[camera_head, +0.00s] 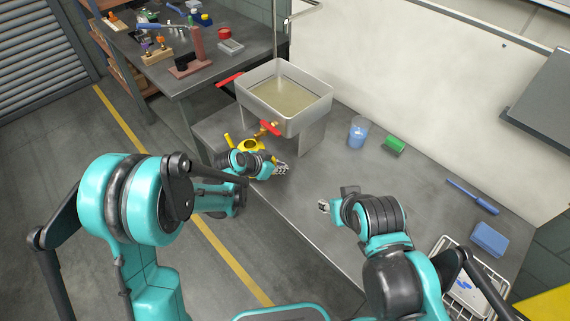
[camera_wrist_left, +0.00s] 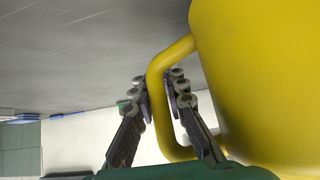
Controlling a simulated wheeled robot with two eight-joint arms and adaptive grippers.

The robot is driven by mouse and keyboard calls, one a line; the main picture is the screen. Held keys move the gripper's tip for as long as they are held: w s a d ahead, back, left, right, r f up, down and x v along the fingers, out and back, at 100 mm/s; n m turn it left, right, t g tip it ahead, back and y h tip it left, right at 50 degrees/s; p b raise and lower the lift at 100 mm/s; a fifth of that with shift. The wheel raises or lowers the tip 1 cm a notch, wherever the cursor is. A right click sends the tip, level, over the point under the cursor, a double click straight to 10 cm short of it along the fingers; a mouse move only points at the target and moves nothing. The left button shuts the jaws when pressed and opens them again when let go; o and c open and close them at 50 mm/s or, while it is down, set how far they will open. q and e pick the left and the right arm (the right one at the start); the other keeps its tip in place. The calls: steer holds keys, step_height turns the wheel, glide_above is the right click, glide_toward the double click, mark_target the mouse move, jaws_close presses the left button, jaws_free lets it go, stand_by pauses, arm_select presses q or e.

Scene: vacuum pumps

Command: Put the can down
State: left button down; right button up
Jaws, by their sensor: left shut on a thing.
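The yellow can (camera_head: 252,145) is in the head view, at the near side of the sink and partly hidden by my left arm and gripper. My left gripper (camera_head: 281,169) is at the can, by the table's left end. In the left wrist view, the can's large body (camera_wrist_left: 265,75) fills the right side. There my left gripper (camera_wrist_left: 163,82) is shut on the can's looped handle, with a finger on each side of it. The can's base is hidden, so I cannot tell whether it touches the table. My right gripper (camera_head: 324,206) is over the table, apart from the can; its jaws are too small to read.
A metal sink (camera_head: 318,112) with red-handled taps stands just behind the can. A blue cup (camera_head: 357,132) and a green block (camera_head: 394,145) are near the wall. A wire rack (camera_head: 478,283) is at the right. The grey tabletop (camera_head: 320,175) is clear between the grippers.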

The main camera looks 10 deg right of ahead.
arm_select(q)
steer(key=shift+s+d+f, duration=0.15)
steer(key=shift+d, duration=0.2)
steer(key=shift+d+f+b, duration=0.25)
steer(key=shift+f+b, duration=0.2)
steer(key=shift+f, duration=0.15)
steer(key=shift+a+f+b, duration=0.2)
steer(key=shift+f+b, duration=0.55)
steer(key=shift+f, duration=0.05)
steer(key=shift+a+f, duration=0.1)
steer(key=shift+f, duration=0.15)
steer(key=c, duration=1.5)
jaws_free()
steer(key=shift+c, duration=0.2)
steer(key=c, duration=0.4)
steer(key=shift+r, duration=0.15)
